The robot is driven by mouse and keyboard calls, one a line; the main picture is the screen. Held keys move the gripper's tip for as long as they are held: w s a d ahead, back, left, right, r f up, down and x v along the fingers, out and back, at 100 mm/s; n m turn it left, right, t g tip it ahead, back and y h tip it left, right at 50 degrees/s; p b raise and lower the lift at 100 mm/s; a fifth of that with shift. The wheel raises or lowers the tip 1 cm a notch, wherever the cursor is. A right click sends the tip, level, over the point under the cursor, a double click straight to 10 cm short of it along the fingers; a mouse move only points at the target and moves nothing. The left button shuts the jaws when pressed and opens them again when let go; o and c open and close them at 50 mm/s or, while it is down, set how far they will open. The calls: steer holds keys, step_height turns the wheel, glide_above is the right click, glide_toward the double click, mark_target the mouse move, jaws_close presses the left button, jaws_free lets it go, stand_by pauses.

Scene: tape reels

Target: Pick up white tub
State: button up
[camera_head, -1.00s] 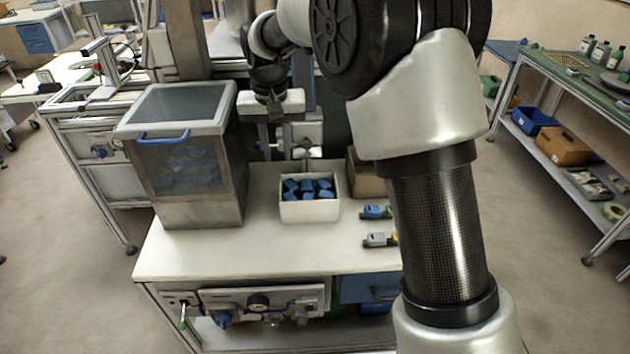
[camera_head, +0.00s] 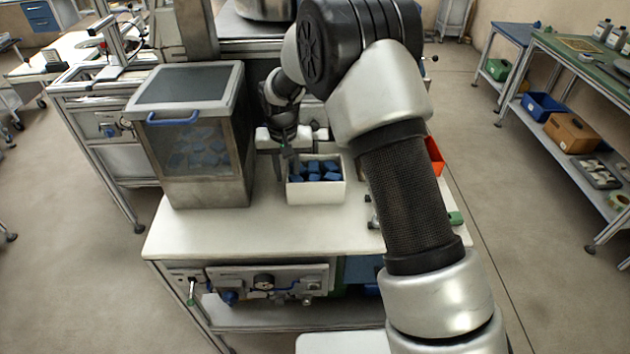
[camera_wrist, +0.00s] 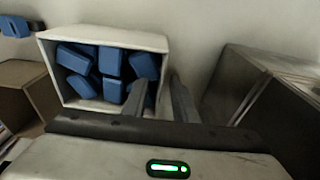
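The white tub (camera_head: 318,194) stands upright on the white tabletop, with several blue blocks in it. It also shows at upper left in the wrist view (camera_wrist: 105,36). My gripper (camera_head: 288,161) points down at the tub's left wall. In the wrist view my gripper (camera_wrist: 160,88) has its fingers apart, one over the tub's inside and one outside, with the side wall between them. A gap seems to show beside the wall; contact is not clear.
A tall clear-sided bin (camera_head: 192,140) with a blue handle stands close left of the tub. My arm hides part of the table's right side, where an orange bin (camera_head: 435,156) and a green item (camera_head: 455,218) show. The front tabletop (camera_head: 230,232) is clear.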

steer(key=shift+w+f, duration=0.2)
steer(key=shift+f, duration=1.2)
steer(key=shift+f, duration=0.15)
steer(key=shift+c, duration=0.2)
jaws_close()
